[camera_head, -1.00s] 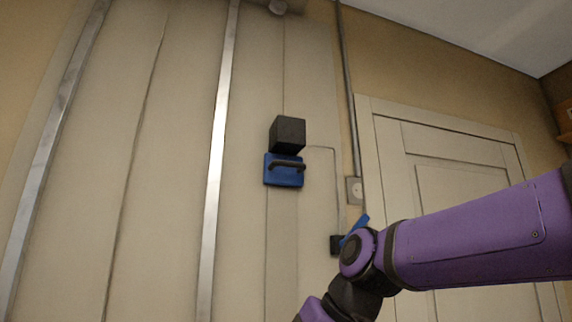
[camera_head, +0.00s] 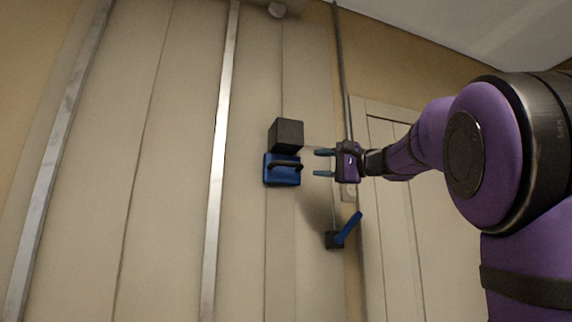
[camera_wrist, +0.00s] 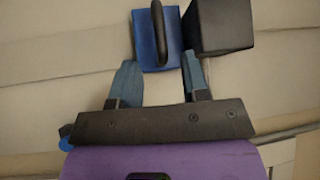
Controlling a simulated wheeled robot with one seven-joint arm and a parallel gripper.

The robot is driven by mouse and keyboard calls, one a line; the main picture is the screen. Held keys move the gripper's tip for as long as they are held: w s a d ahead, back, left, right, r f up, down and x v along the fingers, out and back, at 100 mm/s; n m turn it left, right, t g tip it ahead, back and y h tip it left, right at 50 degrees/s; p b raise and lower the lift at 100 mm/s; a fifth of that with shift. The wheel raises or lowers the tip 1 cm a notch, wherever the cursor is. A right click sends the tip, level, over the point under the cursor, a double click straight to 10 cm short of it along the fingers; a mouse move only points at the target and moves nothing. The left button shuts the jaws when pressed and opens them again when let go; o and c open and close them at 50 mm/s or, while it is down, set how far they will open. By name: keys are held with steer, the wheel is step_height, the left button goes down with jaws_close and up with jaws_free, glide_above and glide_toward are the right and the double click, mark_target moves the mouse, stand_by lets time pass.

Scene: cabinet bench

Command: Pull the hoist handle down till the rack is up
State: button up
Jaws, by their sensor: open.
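The hoist handle is a dark curved bar (camera_head: 286,165) on a blue block (camera_head: 282,180), just below a black box (camera_head: 287,134) on the panelled wall. My gripper (camera_head: 324,163) is open and empty, a short way right of the handle at about its height, fingers pointing left toward it. In the wrist view the handle (camera_wrist: 159,32) and its blue block (camera_wrist: 148,50) lie ahead of the two spread blue fingers (camera_wrist: 160,80), with the black box (camera_wrist: 222,25) at the right. No touch shows. The rack cannot be made out.
A blue lever (camera_head: 349,228) on a small black base (camera_head: 334,240) sits lower right. Two metal rails (camera_head: 219,130) run up the wall at left. A grey pipe (camera_head: 340,60) and a white door (camera_head: 400,220) are on the right. The wall left of the handle is clear.

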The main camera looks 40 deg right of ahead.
mark_target(291, 164)
steer(key=x, duration=1)
steer(key=shift+f, duration=0.1)
jaws_close()
